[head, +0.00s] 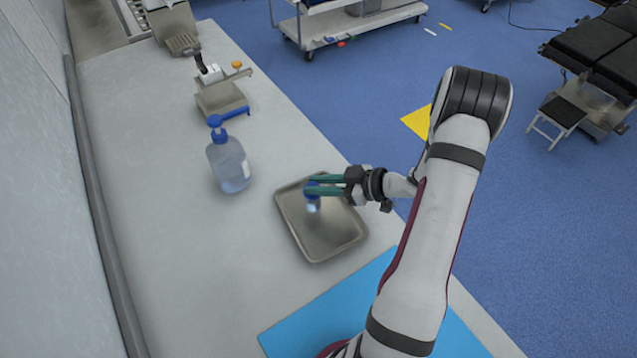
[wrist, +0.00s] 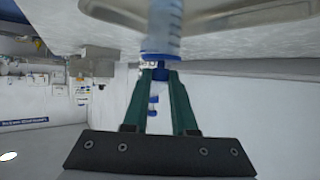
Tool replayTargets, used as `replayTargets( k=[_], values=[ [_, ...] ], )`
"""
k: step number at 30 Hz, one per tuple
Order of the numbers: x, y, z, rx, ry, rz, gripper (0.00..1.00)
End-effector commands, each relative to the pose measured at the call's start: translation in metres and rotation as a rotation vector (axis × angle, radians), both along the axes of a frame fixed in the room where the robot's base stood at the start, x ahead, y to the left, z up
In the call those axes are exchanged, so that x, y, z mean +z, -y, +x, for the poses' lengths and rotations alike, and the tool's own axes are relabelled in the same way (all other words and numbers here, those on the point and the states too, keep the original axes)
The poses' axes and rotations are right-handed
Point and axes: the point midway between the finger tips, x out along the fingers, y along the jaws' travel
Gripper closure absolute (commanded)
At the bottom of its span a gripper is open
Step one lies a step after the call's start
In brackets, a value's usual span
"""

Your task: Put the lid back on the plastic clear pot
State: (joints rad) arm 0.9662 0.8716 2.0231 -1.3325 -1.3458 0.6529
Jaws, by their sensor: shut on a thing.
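The clear plastic pot (head: 312,206) stands upright in the metal tray, just under my gripper. In the wrist view the clear pot (wrist: 166,28) shows faint markings on its wall. The blue lid (head: 311,195) is at the pot's top, between the pot and my fingers. In the wrist view the lid (wrist: 160,57) shows as a blue band against the pot's mouth, with a darker blue part between my fingertips. My gripper (head: 309,185), with green fingers, is shut on the lid; its fingertips (wrist: 160,75) show too. Whether the lid is fully seated I cannot tell.
The metal tray (head: 345,246) has a raised rim around the pot. A blue-capped pump bottle (head: 229,166) stands to its left. A small device (head: 221,97) stands further back. A blue mat (head: 290,338) lies in front. The left of the table is clear.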

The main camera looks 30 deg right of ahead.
Motion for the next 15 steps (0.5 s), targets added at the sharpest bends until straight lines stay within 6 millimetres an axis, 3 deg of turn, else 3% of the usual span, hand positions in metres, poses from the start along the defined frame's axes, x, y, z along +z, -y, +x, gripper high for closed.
replayTargets(
  k=[3,4,9,15],
  values=[
    [0.0,0.0,0.0,0.0,0.0,0.0,1.0],
    [0.0,0.0,0.0,0.0,0.0,0.0,0.71],
    [0.0001,0.0,0.0,0.0,0.0,0.0,0.41],
    [0.0001,0.0,0.0,0.0,0.0,0.0,0.4]
  ],
)
